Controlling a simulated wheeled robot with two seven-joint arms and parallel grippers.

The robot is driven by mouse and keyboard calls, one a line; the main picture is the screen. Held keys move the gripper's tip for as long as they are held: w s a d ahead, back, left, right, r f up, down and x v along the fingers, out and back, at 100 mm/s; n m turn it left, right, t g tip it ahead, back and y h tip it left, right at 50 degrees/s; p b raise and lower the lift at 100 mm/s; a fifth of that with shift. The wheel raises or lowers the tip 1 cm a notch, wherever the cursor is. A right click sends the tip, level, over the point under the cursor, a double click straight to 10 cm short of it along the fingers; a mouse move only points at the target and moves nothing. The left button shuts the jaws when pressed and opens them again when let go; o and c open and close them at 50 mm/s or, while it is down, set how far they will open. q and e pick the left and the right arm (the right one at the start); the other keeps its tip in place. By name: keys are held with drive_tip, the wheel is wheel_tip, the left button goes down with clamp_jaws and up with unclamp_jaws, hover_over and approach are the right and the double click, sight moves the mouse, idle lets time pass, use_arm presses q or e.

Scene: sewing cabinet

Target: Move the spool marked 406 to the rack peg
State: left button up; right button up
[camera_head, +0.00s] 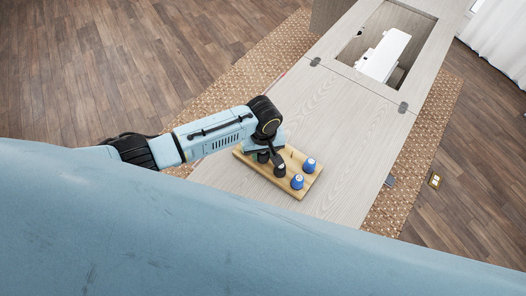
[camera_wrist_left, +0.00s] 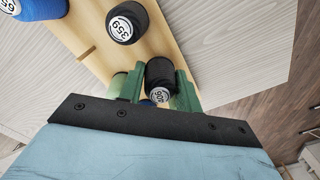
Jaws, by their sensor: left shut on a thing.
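My left gripper (camera_wrist_left: 158,90) has green fingers closed on either side of a dark spool (camera_wrist_left: 160,72) in the left wrist view. The label on this spool reads upside down and looks like 406. In the head view my left gripper (camera_head: 266,152) is over the far left part of the wooden rack board (camera_head: 301,194); its fingers are partly hidden by the wrist. A bare wooden peg (camera_wrist_left: 87,53) shows on the board in the left wrist view. I cannot tell whether the held spool is clear of the board. My right gripper is out of view.
A dark spool marked 359 (camera_wrist_left: 122,24) stands near the held one. Two blue spools (camera_head: 309,165) (camera_head: 297,182) stand on the board's right side. The pale cabinet top (camera_head: 345,125) is clear beyond the board, up to an opening with a white machine (camera_head: 384,55).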

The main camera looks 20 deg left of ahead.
use_arm(q)
drive_tip(key=o, duration=1)
wheel_tip(320, 180, up, 13)
drive_tip(key=shift+r+p, duration=0.2)
drive_tip(key=shift+p, duration=0.85)
